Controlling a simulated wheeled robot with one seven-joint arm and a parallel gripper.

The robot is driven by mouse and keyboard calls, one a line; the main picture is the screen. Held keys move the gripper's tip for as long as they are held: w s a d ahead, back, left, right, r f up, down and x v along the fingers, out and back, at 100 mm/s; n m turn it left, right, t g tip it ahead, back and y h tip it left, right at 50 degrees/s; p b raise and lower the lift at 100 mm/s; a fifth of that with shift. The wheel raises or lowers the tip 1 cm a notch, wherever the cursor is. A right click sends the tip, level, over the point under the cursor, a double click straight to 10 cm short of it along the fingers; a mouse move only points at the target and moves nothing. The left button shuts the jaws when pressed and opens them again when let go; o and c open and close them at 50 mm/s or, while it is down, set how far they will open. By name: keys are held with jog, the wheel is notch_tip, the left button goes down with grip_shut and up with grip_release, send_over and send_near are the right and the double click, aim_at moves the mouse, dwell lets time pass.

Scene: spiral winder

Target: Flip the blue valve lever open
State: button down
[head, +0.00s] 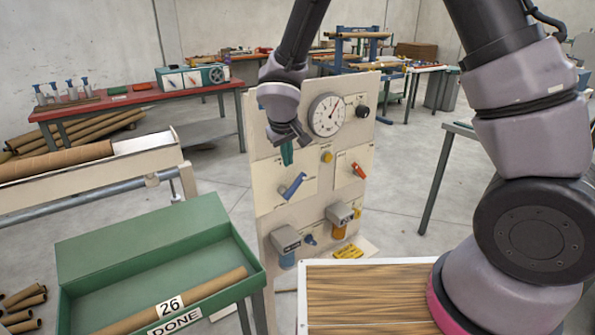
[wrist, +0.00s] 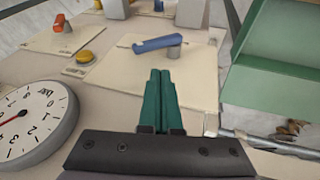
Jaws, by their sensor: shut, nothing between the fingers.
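The blue valve lever (head: 293,186) is on a pale plate on the upright panel (head: 260,203), left of and below the gauge. In the head view it slants up to the right. In the wrist view the blue lever (wrist: 157,43) lies nearly level across the picture, with a grey pivot at its right end. My gripper (head: 287,153) is in front of the panel, above the lever. Its green fingers (wrist: 158,77) are closed together and empty. Their tips point toward the lever, with a visible gap between.
A round gauge (head: 327,115), a yellow button (head: 326,157) and an orange lever (head: 358,170) share the panel. Lower on it are two grey-topped fittings. A green tray (head: 75,245) with a tube stands at the left. A wooden-slatted box (head: 365,296) stands in front.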

aim_at(297, 178)
jog(key=w+f, duration=0.1)
jog(key=f, duration=0.1)
jog(key=d+f, duration=0.1)
jog(key=w+d+f, duration=0.1)
jog(key=f, duration=0.1)
jog(key=shift+w+d+f, duration=0.2)
jog(key=shift+w+f, duration=0.15)
jog(key=shift+w, duration=0.1)
